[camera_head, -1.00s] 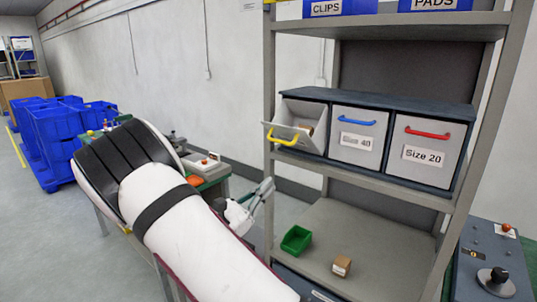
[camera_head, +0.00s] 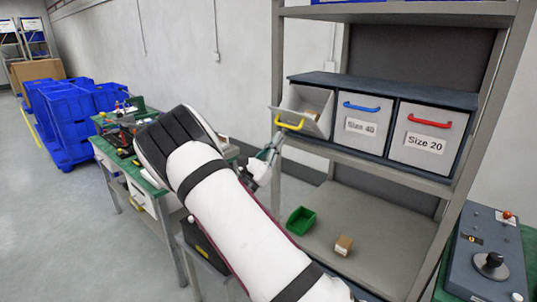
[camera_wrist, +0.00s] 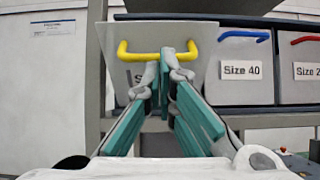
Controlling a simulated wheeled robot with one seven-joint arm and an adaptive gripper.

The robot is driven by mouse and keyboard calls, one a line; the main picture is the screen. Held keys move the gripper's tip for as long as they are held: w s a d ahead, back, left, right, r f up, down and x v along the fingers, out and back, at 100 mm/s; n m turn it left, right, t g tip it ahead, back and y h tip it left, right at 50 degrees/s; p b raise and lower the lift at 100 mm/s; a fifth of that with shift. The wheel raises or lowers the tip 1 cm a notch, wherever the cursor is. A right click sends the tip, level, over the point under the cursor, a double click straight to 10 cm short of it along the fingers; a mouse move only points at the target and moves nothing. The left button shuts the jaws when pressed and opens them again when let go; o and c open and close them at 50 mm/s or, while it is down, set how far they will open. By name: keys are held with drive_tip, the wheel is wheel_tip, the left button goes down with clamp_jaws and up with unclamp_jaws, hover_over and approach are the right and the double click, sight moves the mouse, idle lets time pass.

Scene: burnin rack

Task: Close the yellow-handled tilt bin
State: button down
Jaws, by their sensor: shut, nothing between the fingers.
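The yellow-handled tilt bin (camera_head: 308,110) is the left one of three grey bins on the rack's middle shelf. My gripper (camera_head: 274,142) is just below and left of the handle in the head view. In the wrist view my gripper (camera_wrist: 164,68) has its fingertips close together in front of the bin face, just under the handle bar. Nothing is held. Whether the fingertips touch the bin, I cannot tell.
Beside it are closed bins with a blue handle (camera_head: 361,107) and a red handle (camera_head: 430,121). A green tray (camera_head: 301,221) and a small brown box (camera_head: 343,245) sit on the lower shelf (camera_head: 385,240). A control box (camera_head: 490,255) stands at right, a cluttered workbench (camera_head: 150,170) at left.

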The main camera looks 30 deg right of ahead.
drive_tip(key=shift+x, duration=1.35)
drive_tip(key=shift+w, duration=0.1)
